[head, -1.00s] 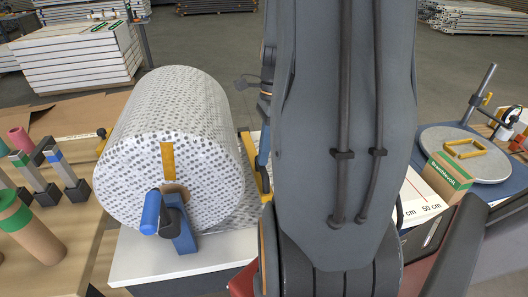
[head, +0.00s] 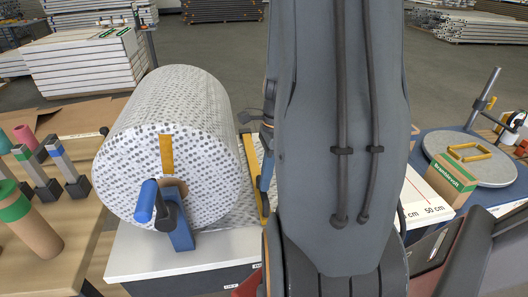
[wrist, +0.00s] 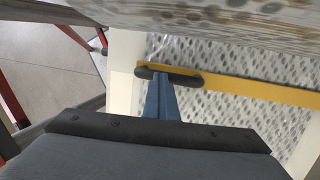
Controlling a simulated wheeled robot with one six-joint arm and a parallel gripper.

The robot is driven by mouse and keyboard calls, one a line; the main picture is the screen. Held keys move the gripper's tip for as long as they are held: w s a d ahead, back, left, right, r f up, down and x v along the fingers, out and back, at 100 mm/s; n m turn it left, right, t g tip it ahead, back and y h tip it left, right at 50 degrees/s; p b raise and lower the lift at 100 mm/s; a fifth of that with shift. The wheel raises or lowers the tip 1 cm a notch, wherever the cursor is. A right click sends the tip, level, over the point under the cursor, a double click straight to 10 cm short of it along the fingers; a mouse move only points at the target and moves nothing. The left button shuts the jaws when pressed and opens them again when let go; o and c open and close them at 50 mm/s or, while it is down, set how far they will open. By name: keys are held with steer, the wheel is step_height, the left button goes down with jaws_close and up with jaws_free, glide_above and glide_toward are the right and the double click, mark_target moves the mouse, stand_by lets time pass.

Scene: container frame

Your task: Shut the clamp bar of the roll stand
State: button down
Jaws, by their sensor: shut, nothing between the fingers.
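The roll stand holds a large white roll with grey dots (head: 180,110), with a blue crank handle (head: 147,200) on its near end. The yellow clamp bar (head: 249,178) lies along the right side of the roll, over the dotted sheet. In the wrist view the clamp bar (wrist: 255,90) runs rightward across the sheet. In the head view my arm hides part of the area beside the bar.
A wooden table with cardboard tubes (head: 36,228) stands at left. At right are a round grey turntable (head: 490,170) and a green-brown box (head: 452,178). The white stand top (head: 150,255) has bare room in front of the roll.

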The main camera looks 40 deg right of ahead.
steer(key=shift+s+a+f, duration=0.2)
steer(key=shift+s+f, duration=0.15)
steer(key=shift+f, duration=0.1)
steer(key=shift+d+r+p, duration=0.1)
steer(key=shift+r+p, duration=0.45)
steer(key=shift+p, duration=0.2)
steer(key=s+a+p+v, duration=0.1)
steer(key=v, duration=1.2)
steer(key=shift+s+r+p, duration=0.3)
steer(key=shift+r+p, duration=0.05)
steer(key=shift+r, duration=0.15)
